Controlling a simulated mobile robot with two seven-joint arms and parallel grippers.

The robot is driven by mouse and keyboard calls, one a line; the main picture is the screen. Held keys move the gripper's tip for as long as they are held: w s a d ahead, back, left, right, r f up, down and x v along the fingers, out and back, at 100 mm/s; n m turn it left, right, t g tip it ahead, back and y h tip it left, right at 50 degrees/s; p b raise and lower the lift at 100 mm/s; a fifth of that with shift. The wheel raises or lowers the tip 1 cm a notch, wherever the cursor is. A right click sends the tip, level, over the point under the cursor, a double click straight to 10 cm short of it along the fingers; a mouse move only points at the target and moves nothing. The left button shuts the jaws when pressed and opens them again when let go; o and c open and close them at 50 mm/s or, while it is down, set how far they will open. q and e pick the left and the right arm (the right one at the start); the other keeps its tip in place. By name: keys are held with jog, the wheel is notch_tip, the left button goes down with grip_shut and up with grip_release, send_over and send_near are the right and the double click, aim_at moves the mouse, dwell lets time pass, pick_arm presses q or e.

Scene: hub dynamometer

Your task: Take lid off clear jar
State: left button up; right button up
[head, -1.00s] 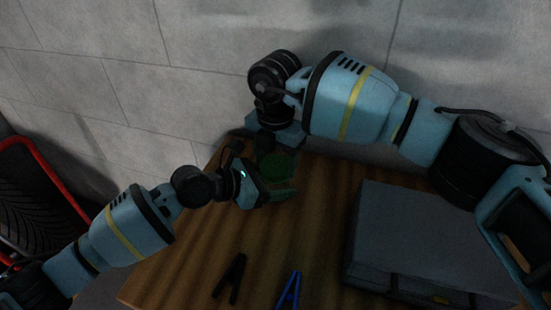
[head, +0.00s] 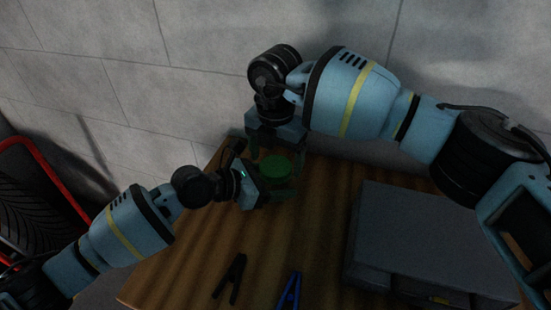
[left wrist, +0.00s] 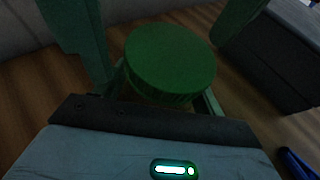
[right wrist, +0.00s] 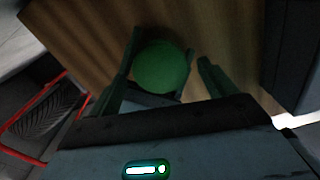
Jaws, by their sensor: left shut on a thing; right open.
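The jar's round green lid (head: 275,168) is on top of the jar near the back of the wooden table. It also shows in the left wrist view (left wrist: 170,60) and the right wrist view (right wrist: 160,68). The jar body is mostly hidden below the lid. My left gripper (head: 277,188) comes in from the left and is shut on the jar under the lid. My right gripper (head: 277,157) is open above the jar, its green fingers on opposite sides of the lid. In the right wrist view the lid appears nearer the left finger.
A grey case (head: 430,240) stands on the table at the right. A black clamp-like tool (head: 230,279) and a blue one (head: 290,292) lie at the front. A grey block wall (head: 90,60) is close behind. A red-framed rack with a tyre (head: 25,205) stands at left.

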jog(key=shift+r, duration=1.8)
notch_tip(320, 180, up, 2)
jog(key=m, duration=0.3)
jog(key=shift+m, duration=0.4)
jog(key=shift+c, duration=0.2)
jog(key=m, duration=0.1)
jog(key=r+m, duration=0.1)
jog(key=m, duration=0.1)
jog(key=shift+r, duration=0.25)
jog(key=shift+f, duration=4.05)
jog(key=shift+c, duration=0.3)
jog(key=c, duration=1)
jog(key=n, duration=0.6)
jog(key=shift+n, duration=0.4)
